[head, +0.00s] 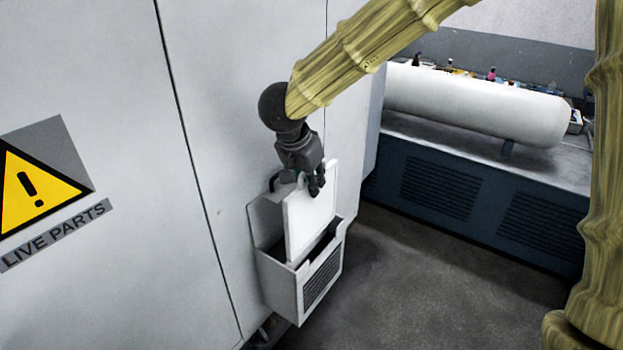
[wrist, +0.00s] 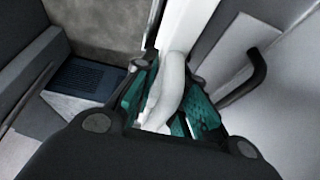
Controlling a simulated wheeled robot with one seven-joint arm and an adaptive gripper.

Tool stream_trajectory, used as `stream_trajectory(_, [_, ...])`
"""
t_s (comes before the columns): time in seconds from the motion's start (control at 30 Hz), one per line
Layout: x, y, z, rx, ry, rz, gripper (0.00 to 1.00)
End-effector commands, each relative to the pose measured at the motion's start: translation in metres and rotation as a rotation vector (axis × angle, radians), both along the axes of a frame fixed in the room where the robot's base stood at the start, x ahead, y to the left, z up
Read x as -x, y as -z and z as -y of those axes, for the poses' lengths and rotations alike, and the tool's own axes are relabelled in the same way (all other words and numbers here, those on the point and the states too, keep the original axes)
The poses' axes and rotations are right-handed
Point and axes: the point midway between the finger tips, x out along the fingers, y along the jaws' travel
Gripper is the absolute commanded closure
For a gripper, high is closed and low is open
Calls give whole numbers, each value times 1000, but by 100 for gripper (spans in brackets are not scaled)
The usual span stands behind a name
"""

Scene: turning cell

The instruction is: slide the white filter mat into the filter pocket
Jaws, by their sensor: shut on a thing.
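The white filter mat (head: 310,213) is a thin flat panel, held upright in the head view. Its lower part is inside the open top of the grey filter pocket (head: 283,287), a box with a louvred front on the cabinet wall. The mat's upper part stands out above the pocket rim. My gripper (head: 315,181) is shut on the mat's top edge. In the wrist view, the teal-padded fingers of my gripper (wrist: 172,105) close around a white curved part of the mat (wrist: 170,85). The mat's bottom edge is hidden inside the pocket.
The pocket hangs on a large pale cabinet (head: 110,90) with a yellow warning sign (head: 35,190). A dark handle (wrist: 250,78) shows in the wrist view. A white tank (head: 470,105) lies on a dark blue vented unit (head: 440,185) to the right. The floor (head: 430,290) between is clear.

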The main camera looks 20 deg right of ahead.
Motion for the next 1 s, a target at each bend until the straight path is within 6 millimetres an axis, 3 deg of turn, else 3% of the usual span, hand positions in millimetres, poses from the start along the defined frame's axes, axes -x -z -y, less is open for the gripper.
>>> stream_trajectory(1.0, [0,55,0,0,0,-1,100])
